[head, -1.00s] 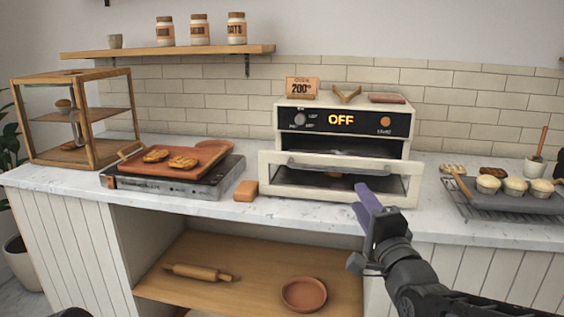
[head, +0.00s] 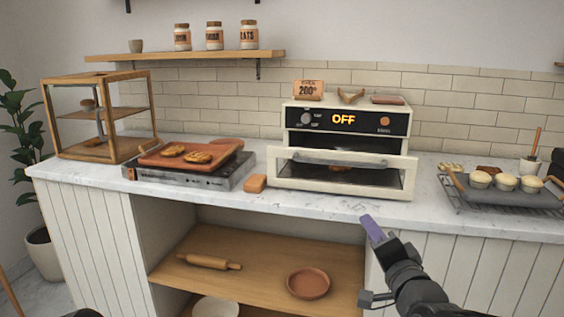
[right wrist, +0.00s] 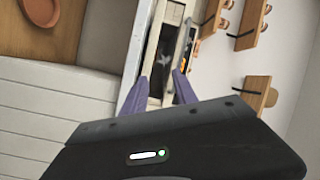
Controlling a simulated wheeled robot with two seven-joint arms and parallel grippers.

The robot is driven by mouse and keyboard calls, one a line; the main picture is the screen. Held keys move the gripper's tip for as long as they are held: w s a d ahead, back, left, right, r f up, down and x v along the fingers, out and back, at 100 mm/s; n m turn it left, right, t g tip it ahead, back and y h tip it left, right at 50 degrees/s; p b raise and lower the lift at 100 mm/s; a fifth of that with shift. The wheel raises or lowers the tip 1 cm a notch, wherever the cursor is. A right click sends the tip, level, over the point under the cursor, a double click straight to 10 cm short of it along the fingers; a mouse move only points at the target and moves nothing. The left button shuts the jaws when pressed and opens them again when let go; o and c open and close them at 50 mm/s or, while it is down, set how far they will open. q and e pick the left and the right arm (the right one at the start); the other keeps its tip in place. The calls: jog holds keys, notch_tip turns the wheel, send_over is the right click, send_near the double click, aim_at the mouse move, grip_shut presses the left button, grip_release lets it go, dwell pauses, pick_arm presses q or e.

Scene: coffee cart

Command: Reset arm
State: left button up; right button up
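My right gripper (head: 372,229) is in front of the counter's front edge, below and to the right of the oven (head: 345,118). It touches nothing that I can see. In the right wrist view its two purple fingers (right wrist: 160,92) stand apart with nothing between them. The oven display reads OFF. Its glass door (head: 308,175) is tilted partly open, and something small and brown shows inside. My left gripper is not in view.
A griddle with a tray (head: 161,158) of flat baked items stands left of the oven, beside a wooden display case (head: 72,117). A dark muffin tray (head: 507,199) sits at right. The lower shelf holds a rolling pin (head: 208,262) and a bowl (head: 308,283).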

jog(key=s+a+f+n+g, duration=0.2)
jog(key=f+g, duration=0.1)
jog(key=f, duration=0.8)
jog(key=s+a+f+n+g, duration=0.1)
jog(key=s+f+n+g, duration=0.15)
jog(key=f, duration=0.85)
jog(key=s+a+f+n+g, duration=0.2)
jog(key=s+f+g, duration=0.1)
jog(key=f, duration=0.8)
jog(key=s+a+f+n+g+y, duration=0.1)
jog(key=s+a+f+g, duration=0.25)
jog(key=s+f, duration=0.85)
jog(key=s+a+f+n+g+y, duration=0.1)
jog(key=s+a+f+n+g, duration=0.3)
jog(key=s+f, duration=0.75)
notch_tip(320, 180, up, 19)
jog(key=s+m+g+p, duration=0.1)
jog(key=m+p, duration=0.1)
jog(key=p, duration=1.5)
jog(key=shift+s+d, duration=0.35)
jog(key=shift+d, duration=0.1)
jog(key=shift+f+m, duration=0.1)
jog(key=shift+m, duration=0.15)
